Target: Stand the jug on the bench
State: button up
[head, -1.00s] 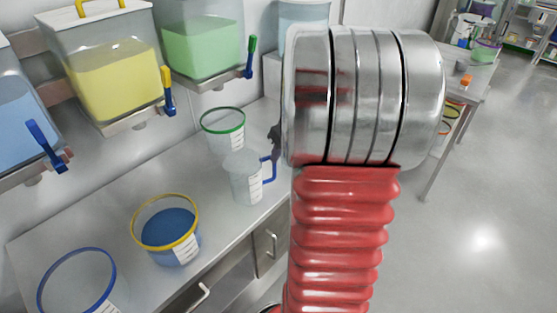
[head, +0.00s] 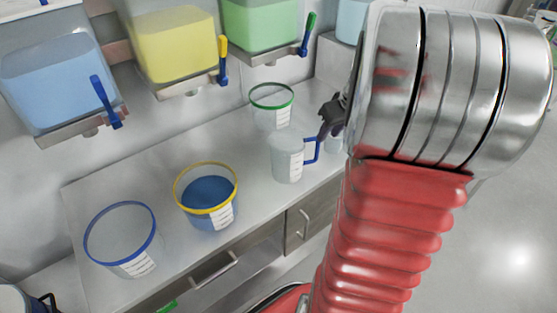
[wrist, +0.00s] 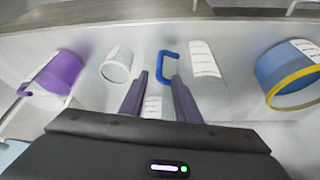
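The jug (head: 288,158) is clear, with a white scale label and a blue handle (head: 312,151). It looks upright on the grey bench (head: 150,178), in front of the green-rimmed bucket. My gripper (head: 323,128) is just above and right of the handle, partly hidden by my arm. In the wrist view the two dark fingers of my gripper (wrist: 160,80) are apart. The handle (wrist: 167,66) shows at the fingertips, near the right finger, and the jug's body (wrist: 206,78) is to the right. I cannot tell whether they touch.
A yellow-rimmed bucket with blue contents (head: 207,196), an empty blue-rimmed bucket (head: 120,238) and the green-rimmed bucket (head: 271,104) stand on the bench. Tanks with taps hang above it. The wrist view shows a purple container (wrist: 60,73) and a small clear cup (wrist: 117,65).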

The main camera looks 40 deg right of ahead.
jog(key=a+r+n, duration=0.1)
jog(key=a+r, duration=0.2)
jog(key=a, duration=0.7)
jog(key=a+r, duration=0.4)
jog(key=a, duration=0.6)
jog(key=s+a+r+n+t, duration=0.1)
jog(key=s+a, duration=0.9)
jog(key=a, duration=0.6)
jog(key=shift+s+r+y, duration=0.2)
jog(key=shift+y, duration=0.2)
